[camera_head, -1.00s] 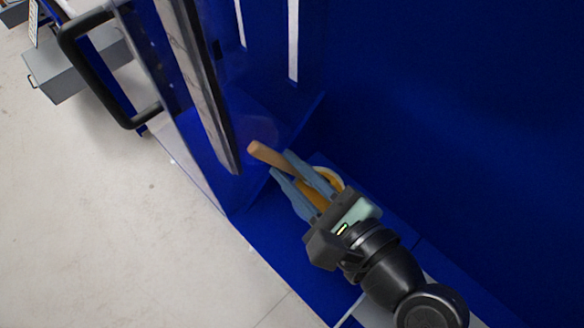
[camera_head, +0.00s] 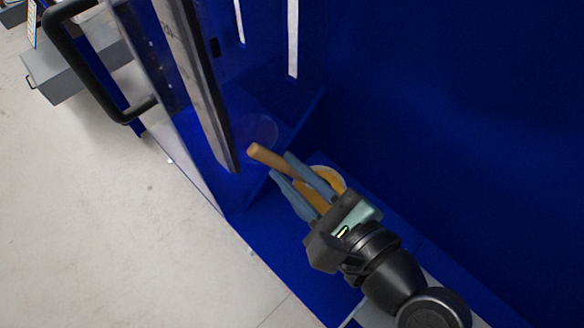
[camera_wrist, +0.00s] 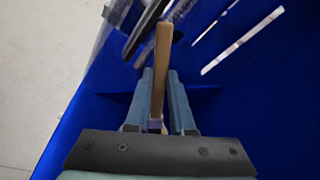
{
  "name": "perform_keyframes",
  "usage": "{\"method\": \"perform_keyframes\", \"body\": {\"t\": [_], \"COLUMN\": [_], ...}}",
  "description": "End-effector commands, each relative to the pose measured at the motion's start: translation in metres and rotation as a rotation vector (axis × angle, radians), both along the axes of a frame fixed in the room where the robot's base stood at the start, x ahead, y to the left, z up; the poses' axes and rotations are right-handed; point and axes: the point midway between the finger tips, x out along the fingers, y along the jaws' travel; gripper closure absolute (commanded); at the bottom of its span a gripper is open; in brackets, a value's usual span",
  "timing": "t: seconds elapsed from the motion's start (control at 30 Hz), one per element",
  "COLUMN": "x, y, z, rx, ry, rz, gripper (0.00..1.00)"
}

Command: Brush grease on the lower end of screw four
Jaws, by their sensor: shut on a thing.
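My gripper (camera_head: 280,164) is shut on the brush (camera_head: 266,154), whose tan wooden handle sticks out past the grey-blue fingers towards the upper left. In the wrist view the brush (camera_wrist: 161,70) stands between the two fingers (camera_wrist: 160,85), its handle pointing up and away. The bristles are not clearly visible. A round yellow and white thing (camera_head: 329,179), perhaps a grease container, lies behind the fingers and is partly hidden by them. I cannot pick out screw four or its lower end with certainty in either view.
A clear panel with a grey metal edge (camera_head: 205,100) and a black handle (camera_head: 62,45) stands just left of my gripper. A blue wall (camera_head: 430,110) with white strips (camera_head: 293,40) is on the right. Pale floor (camera_head: 120,230) is open at left.

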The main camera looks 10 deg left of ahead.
Motion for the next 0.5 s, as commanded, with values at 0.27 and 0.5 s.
{"method": "perform_keyframes", "body": {"t": [0.27, 0.5], "x": [0.0, 0.0], "y": [0.0001, 0.0001], "z": [-0.0034, -0.0063], "rx": [0.0, 0.001], "ry": [0.0, -0.001], "rz": [0.0, 0.001], "gripper": [1.0, 1.0]}}
